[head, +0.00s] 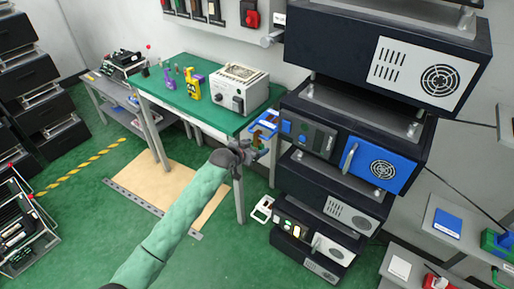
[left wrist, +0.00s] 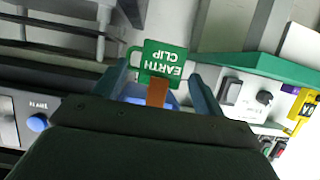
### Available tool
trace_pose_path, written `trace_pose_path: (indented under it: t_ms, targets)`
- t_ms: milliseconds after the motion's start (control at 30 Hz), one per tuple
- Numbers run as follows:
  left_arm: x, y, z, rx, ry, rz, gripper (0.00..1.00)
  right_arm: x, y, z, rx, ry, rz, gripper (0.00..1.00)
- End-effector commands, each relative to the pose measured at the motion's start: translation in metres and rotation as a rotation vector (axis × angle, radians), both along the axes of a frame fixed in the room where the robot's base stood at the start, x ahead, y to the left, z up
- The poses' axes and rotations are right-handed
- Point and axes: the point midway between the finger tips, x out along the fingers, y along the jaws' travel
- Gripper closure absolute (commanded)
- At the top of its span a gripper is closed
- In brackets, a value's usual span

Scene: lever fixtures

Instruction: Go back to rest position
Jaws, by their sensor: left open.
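My left gripper (head: 256,146) is at the end of the pale green arm, just left of the rack of dark units. In the left wrist view its two fingers (left wrist: 160,80) stand apart. A green tag reading "EARTH CLIP" (left wrist: 163,60) shows between and beyond the fingers, with an orange-brown strip (left wrist: 157,92) below it. Whether the fingers touch either one I cannot tell. The rack's blue unit (head: 382,165) has a pale blue lever handle (head: 348,158) on its left side. My right gripper is not in view.
A green-topped bench (head: 180,98) behind the arm holds a white instrument box (head: 238,88) and a yellow device (head: 192,84). Stacked dark units (head: 385,50) rise close on the right. Open green floor (head: 85,200) lies to the left.

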Motion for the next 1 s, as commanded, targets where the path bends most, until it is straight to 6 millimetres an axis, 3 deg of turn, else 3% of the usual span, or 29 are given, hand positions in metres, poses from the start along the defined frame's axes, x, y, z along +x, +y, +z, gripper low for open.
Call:
trace_pose_path:
  t_ms: [400, 700, 833, 967, 1000]
  targets:
    - [-0.04, 0.029, 0.018, 0.002, 0.0, -0.001, 0.3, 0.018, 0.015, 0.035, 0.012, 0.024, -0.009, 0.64]
    - [-0.044, 0.035, 0.021, 0.011, 0.003, 0.008, 0.3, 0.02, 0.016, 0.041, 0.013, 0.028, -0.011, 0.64]
    - [-0.03, 0.056, -0.005, 0.088, 0.012, 0.059, 0.3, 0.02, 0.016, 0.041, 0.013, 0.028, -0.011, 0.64]
    - [-0.003, 0.098, -0.041, 0.174, 0.035, 0.151, 0.3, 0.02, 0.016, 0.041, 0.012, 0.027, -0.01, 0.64]
    - [0.0, 0.109, -0.059, 0.196, 0.052, 0.18, 0.3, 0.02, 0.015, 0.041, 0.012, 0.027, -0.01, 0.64]
